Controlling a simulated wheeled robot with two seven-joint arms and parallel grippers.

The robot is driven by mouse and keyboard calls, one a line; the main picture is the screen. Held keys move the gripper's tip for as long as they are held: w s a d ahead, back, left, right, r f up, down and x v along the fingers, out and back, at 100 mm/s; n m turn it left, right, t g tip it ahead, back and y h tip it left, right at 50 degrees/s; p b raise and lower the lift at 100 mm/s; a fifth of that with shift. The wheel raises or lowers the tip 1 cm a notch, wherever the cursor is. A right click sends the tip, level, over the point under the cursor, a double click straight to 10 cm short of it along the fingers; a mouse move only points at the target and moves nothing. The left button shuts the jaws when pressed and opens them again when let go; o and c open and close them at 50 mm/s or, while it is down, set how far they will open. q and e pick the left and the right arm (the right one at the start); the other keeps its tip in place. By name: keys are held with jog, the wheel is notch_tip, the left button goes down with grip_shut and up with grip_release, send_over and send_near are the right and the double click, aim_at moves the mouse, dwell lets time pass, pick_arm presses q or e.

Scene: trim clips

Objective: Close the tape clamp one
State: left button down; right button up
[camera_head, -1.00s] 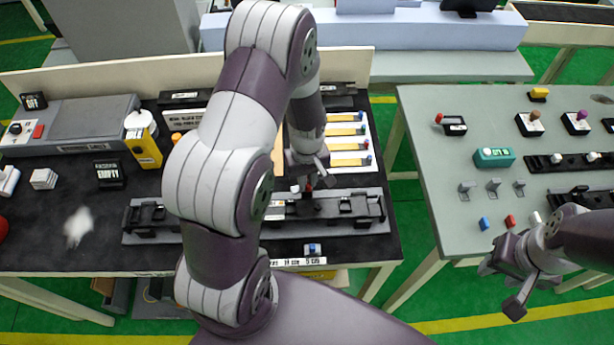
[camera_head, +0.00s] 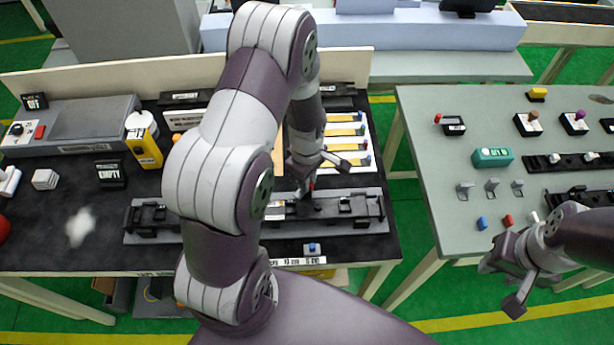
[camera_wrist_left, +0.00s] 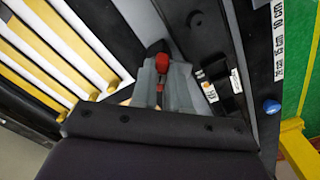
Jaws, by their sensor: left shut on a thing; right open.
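A grey fixture bar (camera_head: 375,226) with black clamp parts (camera_head: 352,205) lies along the front of the dark table; my left arm hides its middle. My left gripper (camera_head: 318,172) is low over the bar, right of my arm. In the left wrist view its grey fingers (camera_wrist_left: 163,88) are shut on a small lever with a red knob (camera_wrist_left: 161,63). The red knob also shows faintly in the head view (camera_head: 311,184). I cannot read which clamp the lever belongs to. My right gripper (camera_head: 512,270) is open and empty, near the grey table's front edge.
Yellow-and-white strips (camera_head: 345,143) lie just behind the bar. A blue button (camera_head: 312,248) sits in front of it. A yellow bottle (camera_head: 143,145) and an EMPTY sign (camera_head: 110,173) stand at left. The grey table (camera_head: 440,180) holds small switches and knobs.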

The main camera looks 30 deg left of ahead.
pick_arm(q)
jog(key=n, duration=0.4)
jog(key=shift+w+r+n, duration=0.1)
jog(key=shift+n, duration=0.2)
jog(key=shift+n+p, duration=0.4)
jog(key=shift+n, duration=1.5)
jog(key=c, duration=1.2)
grip_release()
jog(key=shift+a, duration=0.1)
jog(key=shift+o, duration=0.4)
notch_tip(320, 180, up, 13)
jog(key=b, duration=0.2)
jog(key=shift+f, duration=0.2)
